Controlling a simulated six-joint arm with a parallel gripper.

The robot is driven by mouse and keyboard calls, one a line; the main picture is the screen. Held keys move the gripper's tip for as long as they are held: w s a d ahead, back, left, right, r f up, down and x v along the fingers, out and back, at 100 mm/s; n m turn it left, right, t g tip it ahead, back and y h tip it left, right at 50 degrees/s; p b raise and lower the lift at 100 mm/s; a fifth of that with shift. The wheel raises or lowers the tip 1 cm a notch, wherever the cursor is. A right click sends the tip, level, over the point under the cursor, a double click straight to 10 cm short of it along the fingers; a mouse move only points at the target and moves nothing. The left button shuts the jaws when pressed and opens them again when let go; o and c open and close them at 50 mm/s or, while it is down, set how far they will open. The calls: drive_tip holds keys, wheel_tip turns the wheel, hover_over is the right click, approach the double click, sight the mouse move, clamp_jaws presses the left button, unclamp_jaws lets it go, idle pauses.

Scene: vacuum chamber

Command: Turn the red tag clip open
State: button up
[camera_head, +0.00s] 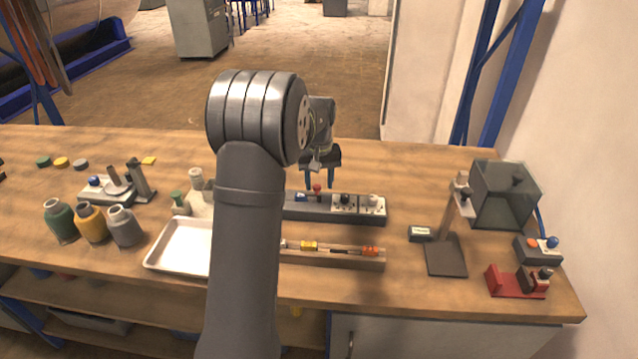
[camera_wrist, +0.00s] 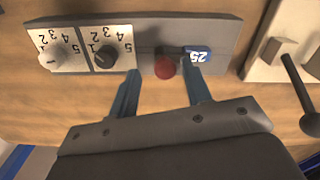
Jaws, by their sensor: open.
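No part is clearly readable as a red tag clip. A small red round-topped piece (camera_head: 317,188) stands on the dark grey control panel (camera_head: 296,212). My gripper (camera_head: 322,186) is open above the panel, pointing down. In the wrist view its two fingers (camera_wrist: 162,72) lie either side of the red piece, with gaps on both sides. Whether the fingertips are level with it cannot be told.
The panel also carries a black knob (camera_wrist: 105,56) and a white knob (camera_wrist: 52,58) with number scales. A wooden rack (camera_head: 340,262) with small tools lies in front. A white tray (camera_head: 152,262) is at left. A stand (camera_head: 446,257) and a red-based device (camera_head: 502,284) are at right.

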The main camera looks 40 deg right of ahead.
drive_tip(key=shift+f, duration=0.5)
clamp_jaws()
